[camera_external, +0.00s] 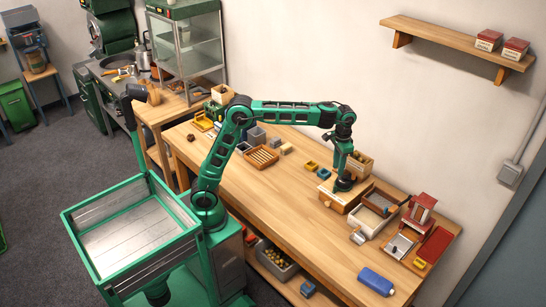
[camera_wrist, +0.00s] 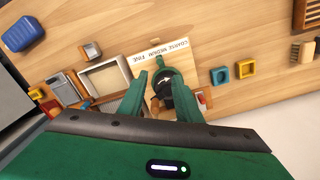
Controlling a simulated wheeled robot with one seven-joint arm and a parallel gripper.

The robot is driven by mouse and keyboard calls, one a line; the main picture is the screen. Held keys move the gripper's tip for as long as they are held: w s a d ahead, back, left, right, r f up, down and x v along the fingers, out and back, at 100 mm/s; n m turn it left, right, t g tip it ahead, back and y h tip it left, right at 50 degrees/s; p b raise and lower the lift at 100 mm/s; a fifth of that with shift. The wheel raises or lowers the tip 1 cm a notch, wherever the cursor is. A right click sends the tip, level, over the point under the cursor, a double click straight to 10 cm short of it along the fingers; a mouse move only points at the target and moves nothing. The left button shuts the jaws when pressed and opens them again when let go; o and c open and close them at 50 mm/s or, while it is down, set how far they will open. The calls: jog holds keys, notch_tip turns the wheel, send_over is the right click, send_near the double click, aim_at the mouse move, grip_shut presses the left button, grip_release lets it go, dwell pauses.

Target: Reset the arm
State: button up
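My gripper (camera_external: 344,184) points down over a wooden box with a pale label (camera_external: 331,197) on the right half of the workbench. In the wrist view my gripper (camera_wrist: 163,92) has its two green fingers spread apart. A dark round dial with a white arrow (camera_wrist: 160,86) shows between and beyond them. The label (camera_wrist: 160,51) beside the dial reads coarse, medium, fine. I see no object held between the fingers. Whether the fingertips touch the dial cannot be told.
The wooden workbench (camera_external: 300,217) carries a grey-lined tray (camera_external: 379,203), a red device (camera_external: 418,212), a blue case (camera_external: 376,281), and small blue and yellow blocks (camera_external: 312,165). A slatted wooden tray (camera_external: 261,157) lies left. The bench's front middle is clear. A wall shelf (camera_external: 455,43) hangs above.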

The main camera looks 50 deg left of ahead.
jog(key=s+a+f, duration=0.1)
jog(key=s+a, duration=0.4)
jog(key=a, duration=0.3)
jog(key=s+a+f, duration=0.2)
jog(key=s+a, duration=0.4)
jog(key=a, duration=0.2)
jog(key=s+a+f, duration=0.5)
jog(key=s, duration=0.4)
jog(key=s+a+f+m, duration=0.1)
jog(key=s+a+f, duration=0.4)
jog(key=s, duration=0.3)
jog(key=shift+s+a+f, duration=0.35)
jog(key=shift+s+a, duration=0.05)
jog(key=shift+a, duration=0.4)
jog(key=shift+w+f, duration=0.25)
jog(key=shift+w, duration=0.35)
jog(key=shift+c, duration=0.3)
